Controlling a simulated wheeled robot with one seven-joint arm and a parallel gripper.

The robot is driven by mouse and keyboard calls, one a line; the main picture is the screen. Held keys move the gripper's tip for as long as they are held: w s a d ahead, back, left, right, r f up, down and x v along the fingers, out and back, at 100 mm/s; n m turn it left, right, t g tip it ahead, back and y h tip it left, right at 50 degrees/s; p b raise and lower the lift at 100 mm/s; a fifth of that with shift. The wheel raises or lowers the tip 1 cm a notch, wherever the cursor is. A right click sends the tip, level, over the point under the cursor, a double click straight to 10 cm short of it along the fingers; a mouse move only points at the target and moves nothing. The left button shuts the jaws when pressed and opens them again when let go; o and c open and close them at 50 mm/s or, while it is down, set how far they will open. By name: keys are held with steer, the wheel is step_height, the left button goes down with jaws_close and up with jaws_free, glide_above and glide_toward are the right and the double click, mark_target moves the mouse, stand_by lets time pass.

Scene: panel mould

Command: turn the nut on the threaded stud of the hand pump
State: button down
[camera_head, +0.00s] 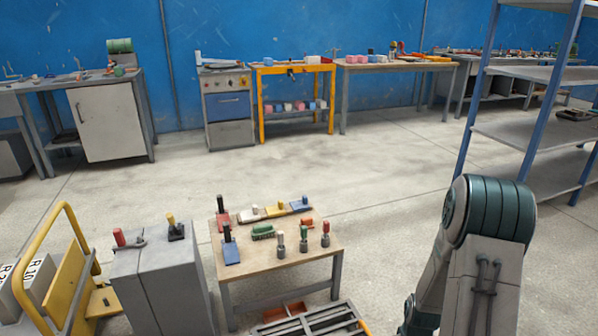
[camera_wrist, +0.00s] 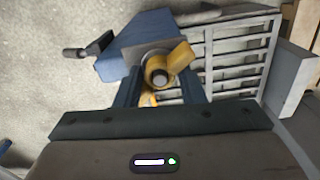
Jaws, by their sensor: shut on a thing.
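In the wrist view, a yellow winged nut (camera_wrist: 180,57) sits around the dark end of the threaded stud (camera_wrist: 160,76). Behind it is a grey plate and the blue body of the hand pump (camera_wrist: 150,25), with a dark handle (camera_wrist: 90,50) sticking out to the left. My gripper (camera_wrist: 160,84) has its two dark fingers on either side of the nut and is shut on it. The fingertips and the nut's lower side are partly hidden. In the head view my arm rises at the right, and neither gripper nor pump can be made out.
A grey slatted rack (camera_wrist: 235,50) lies behind the pump in the wrist view. In the head view a small wooden table (camera_head: 290,265) holds several tools, beside a grey cabinet (camera_head: 150,275) and a yellow trolley (camera_head: 70,270). Metal shelving (camera_head: 520,135) stands right. The middle floor is clear.

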steer(key=m, duration=0.3)
steer(key=c, duration=0.9)
jaws_free()
steer(key=shift+o, duration=0.2)
steer(key=shift+r, duration=0.1)
step_height(320, 180, up, 14)
steer(key=p, duration=0.3)
steer(key=shift+p, duration=0.4)
steer(key=shift+f, duration=0.2)
